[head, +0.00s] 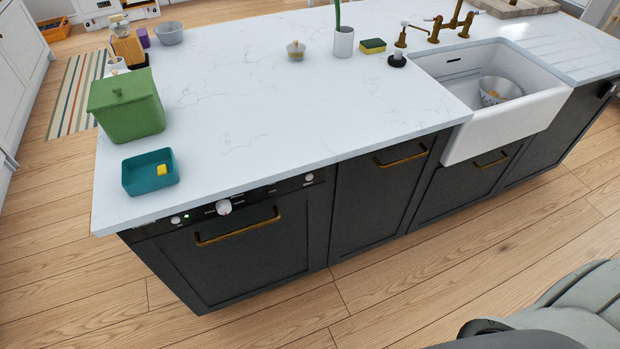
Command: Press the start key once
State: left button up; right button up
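A dark dishwasher front (255,250) with a brass bar handle (238,228) sits at the left end of the island, below the counter edge. Its black control panel (250,196) runs along the top. The panel bears a white round knob (224,207), a small round control (176,220) at its left with a green light beside it, and another round control (309,177) at its right. Small markings or keys lie between them. They are too small to tell which is the start key. Neither gripper shows; only grey and black parts of mine appear at the lower right.
A teal tray (134,184) with a yellow piece and a green lidded box (115,110) stand on the white counter (250,90) above the panel. A white sink (470,90) with a bowl is at the right. The wooden floor before the dishwasher is clear.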

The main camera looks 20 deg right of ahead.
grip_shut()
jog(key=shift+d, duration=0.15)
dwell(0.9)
